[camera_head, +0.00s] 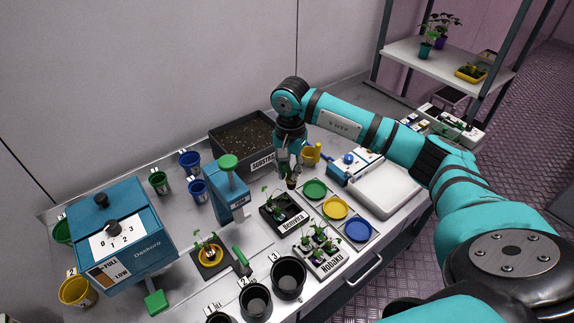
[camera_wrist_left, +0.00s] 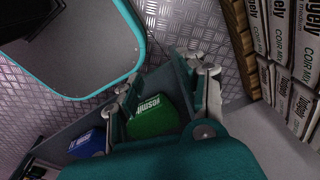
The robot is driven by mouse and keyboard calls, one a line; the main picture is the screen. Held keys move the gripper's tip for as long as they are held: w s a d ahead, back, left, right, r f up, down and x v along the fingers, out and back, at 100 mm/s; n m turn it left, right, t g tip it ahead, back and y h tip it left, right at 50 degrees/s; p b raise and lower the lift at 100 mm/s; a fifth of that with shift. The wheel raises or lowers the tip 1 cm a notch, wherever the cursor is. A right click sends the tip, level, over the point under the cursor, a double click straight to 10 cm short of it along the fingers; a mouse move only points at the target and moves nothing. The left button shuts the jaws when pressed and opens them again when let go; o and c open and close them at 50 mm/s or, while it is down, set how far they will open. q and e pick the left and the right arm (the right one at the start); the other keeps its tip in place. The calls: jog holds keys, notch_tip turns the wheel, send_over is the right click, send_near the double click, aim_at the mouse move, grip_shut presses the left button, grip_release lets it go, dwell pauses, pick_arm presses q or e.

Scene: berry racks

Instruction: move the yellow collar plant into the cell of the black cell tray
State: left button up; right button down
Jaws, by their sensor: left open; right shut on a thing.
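My right gripper (camera_head: 288,158) is shut on a small leafy plant with a dark root plug (camera_head: 291,183), held just above the back right of the black cell tray (camera_head: 269,221). I cannot make out a collar on the held plant. The black tray is labelled Benvira, and another green plant stands in its left part. A plant with a yellow ring (camera_head: 210,257) around its base sits on a dark plate at the front left. My left gripper (camera_wrist_left: 165,88) is open and empty in the left wrist view, away from the plants.
A white Nobaku tray (camera_head: 322,269) with several plants stands in front of the black tray. Green, yellow (camera_head: 335,208) and blue discs lie to the right. Black pots (camera_head: 288,277), a blue press (camera_head: 230,195) and a soil box (camera_head: 243,139) stand around. Green and blue boxes (camera_wrist_left: 152,116) lie below my left gripper.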

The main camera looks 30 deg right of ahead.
aim_at(291, 182)
jog(key=shift+d+f+b, duration=0.3)
jog(key=shift+d+f, duration=0.3)
jog(key=shift+f, duration=0.1)
pick_arm(q)
jog(key=s+d, duration=0.3)
jog(key=d, duration=0.1)
pick_arm(e)
jog(key=shift+s+f, duration=0.1)
jog(key=shift+f, duration=0.2)
jog(key=shift+a+f, duration=0.15)
jog(key=shift+f, duration=0.1)
jog(key=shift+a+f+b, duration=0.2)
jog(key=shift+f+b, duration=0.35)
jog(key=shift+f, duration=0.1)
jog(key=shift+f+b, duration=0.3)
jog(key=shift+f, duration=0.4)
jog(key=shift+d+f, duration=0.15)
jog(key=shift+f, duration=0.55)
notch_tip(291, 182, down, 5)
jog(key=b, duration=0.5)
jog(key=shift+r, duration=0.1)
jog(key=shift+f+b, duration=0.7)
jog(key=shift+b, duration=0.1)
pick_arm(q)
notch_tip(291, 182, down, 9)
jog(key=a, duration=0.1)
jog(key=shift+w+a, duration=0.15)
jog(key=shift+w, duration=0.3)
